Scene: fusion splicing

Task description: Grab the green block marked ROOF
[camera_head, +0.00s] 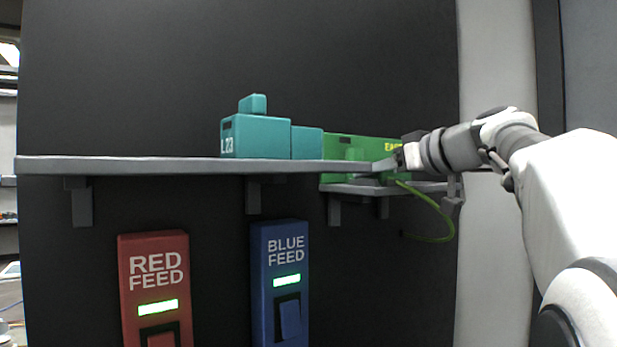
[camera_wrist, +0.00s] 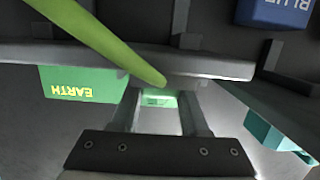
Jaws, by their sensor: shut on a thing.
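A small green block (camera_wrist: 158,101) sits between the two fingers of my gripper (camera_wrist: 159,112) in the wrist view. A dark marking shows on it, too small to read as ROOF. My gripper also shows in the head view (camera_head: 378,163), just above the right end of the upper shelf, with its fingers pointing left. It is shut on the green block, seen there as a lighter green patch (camera_head: 355,155) in front of the larger green box. The fingers partly hide the block's sides.
A green box marked EARTH (camera_head: 350,143) stands behind. A green cable (camera_head: 436,207) hangs below my gripper and crosses the wrist view. Teal blocks (camera_head: 258,136) stand on the grey shelf (camera_head: 120,164). RED FEED (camera_head: 157,250) and BLUE FEED (camera_head: 285,258) panels are below.

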